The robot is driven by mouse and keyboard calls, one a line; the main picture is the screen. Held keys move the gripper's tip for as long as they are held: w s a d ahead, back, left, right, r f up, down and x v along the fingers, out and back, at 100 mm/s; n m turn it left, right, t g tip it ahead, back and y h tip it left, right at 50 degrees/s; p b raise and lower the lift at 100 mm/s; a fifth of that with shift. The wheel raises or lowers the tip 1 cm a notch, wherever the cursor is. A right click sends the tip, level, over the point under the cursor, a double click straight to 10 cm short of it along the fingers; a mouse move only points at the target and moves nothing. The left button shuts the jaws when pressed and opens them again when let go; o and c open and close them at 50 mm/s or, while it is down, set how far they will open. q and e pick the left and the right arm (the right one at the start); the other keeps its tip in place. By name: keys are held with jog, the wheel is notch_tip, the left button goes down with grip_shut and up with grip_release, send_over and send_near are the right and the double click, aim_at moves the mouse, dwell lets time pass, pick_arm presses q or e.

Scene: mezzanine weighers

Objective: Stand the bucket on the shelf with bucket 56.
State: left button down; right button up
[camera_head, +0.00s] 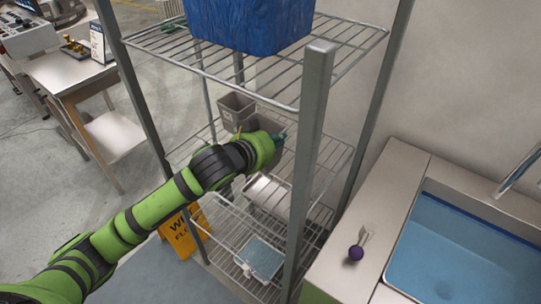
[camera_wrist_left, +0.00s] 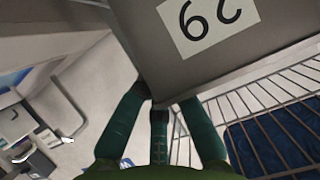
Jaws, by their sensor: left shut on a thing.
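My left gripper (camera_head: 280,138) reaches into the wire rack at its middle level. In the left wrist view its dark green fingers (camera_wrist_left: 157,112) are shut on the wall of a grey bucket (camera_wrist_left: 265,60). The bucket carries a white label (camera_wrist_left: 208,22) with upside-down digits, a 2 and a 6 or 9. In the head view a grey bucket (camera_head: 263,124) shows partly behind the gripper, and another grey bucket (camera_head: 236,107) stands just left of it. No number is legible on either there, so I cannot tell which is bucket 56. My right gripper is not in view.
The wire rack's top shelf (camera_head: 340,62) bears a blue bin (camera_head: 250,20). A front post (camera_head: 312,150) stands right of my gripper. Below are a metal pan (camera_head: 268,192) and a wire basket (camera_head: 225,225). A sink (camera_head: 450,250) and purple-knobbed object (camera_head: 356,252) are at right; a yellow floor sign (camera_head: 180,240) stands left.

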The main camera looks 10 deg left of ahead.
pick_arm(q)
notch_tip(320, 180, down, 6)
jog(key=shift+f, duration=0.15)
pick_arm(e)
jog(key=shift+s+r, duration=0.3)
pick_arm(q)
jog(key=c, duration=1.8)
grip_release()
jog(key=shift+f, duration=0.25)
jog(key=o, duration=0.4)
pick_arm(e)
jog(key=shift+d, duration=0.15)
pick_arm(q)
jog(key=shift+r, duration=0.15)
jog(key=b+v, duration=0.1)
jog(key=v, duration=1.1)
jog(key=shift+s+a, duration=0.1)
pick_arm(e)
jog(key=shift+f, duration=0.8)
